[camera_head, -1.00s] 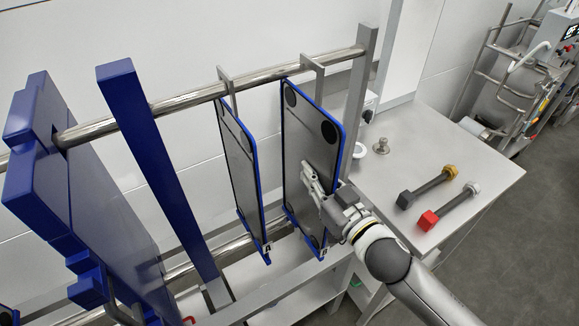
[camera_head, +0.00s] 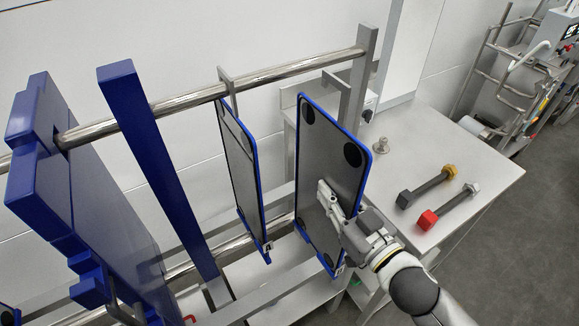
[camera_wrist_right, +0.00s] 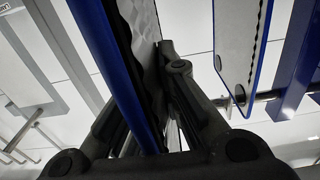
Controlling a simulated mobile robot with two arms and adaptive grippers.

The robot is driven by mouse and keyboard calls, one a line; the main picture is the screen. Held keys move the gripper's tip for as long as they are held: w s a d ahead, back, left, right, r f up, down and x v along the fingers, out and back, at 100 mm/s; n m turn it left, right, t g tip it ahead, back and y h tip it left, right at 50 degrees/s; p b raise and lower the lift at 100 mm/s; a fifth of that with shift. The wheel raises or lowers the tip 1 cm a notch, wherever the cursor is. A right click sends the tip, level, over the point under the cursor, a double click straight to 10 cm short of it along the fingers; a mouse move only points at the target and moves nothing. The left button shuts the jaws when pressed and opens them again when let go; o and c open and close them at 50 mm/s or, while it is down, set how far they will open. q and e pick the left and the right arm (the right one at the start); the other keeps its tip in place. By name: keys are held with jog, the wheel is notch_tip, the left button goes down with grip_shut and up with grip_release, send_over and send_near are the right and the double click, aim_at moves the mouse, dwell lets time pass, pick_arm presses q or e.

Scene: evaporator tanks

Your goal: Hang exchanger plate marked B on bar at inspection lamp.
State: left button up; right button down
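My right gripper (camera_head: 335,215) is shut on the lower part of a blue-edged grey exchanger plate (camera_head: 330,150) with dark round corner pads. Its small bottom tag (camera_head: 339,271) is too small to read surely. The plate's metal hanger (camera_head: 337,76) shows in front of and below the steel bar (camera_head: 280,73), seemingly clear of it. In the right wrist view the plate's blue edge (camera_wrist_right: 110,65) runs between the fingers (camera_wrist_right: 145,115). A second plate (camera_head: 237,165), its tag apparently A, hangs from the bar to the left. My left gripper is out of view. I cannot surely identify the inspection lamp.
A grey post (camera_head: 360,75) stands at the bar's right end. A blue upright (camera_head: 150,150) and thick blue end plate (camera_head: 60,180) stand left. The steel bench (camera_head: 455,160) holds two bolt-like tools (camera_head: 428,187). A tall white panel (camera_head: 405,45) stands behind the bench.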

jog(key=b+v, duration=0.1)
jog(key=v, duration=0.9)
jog(key=shift+r, duration=0.15)
jog(key=shift+w, duration=0.1)
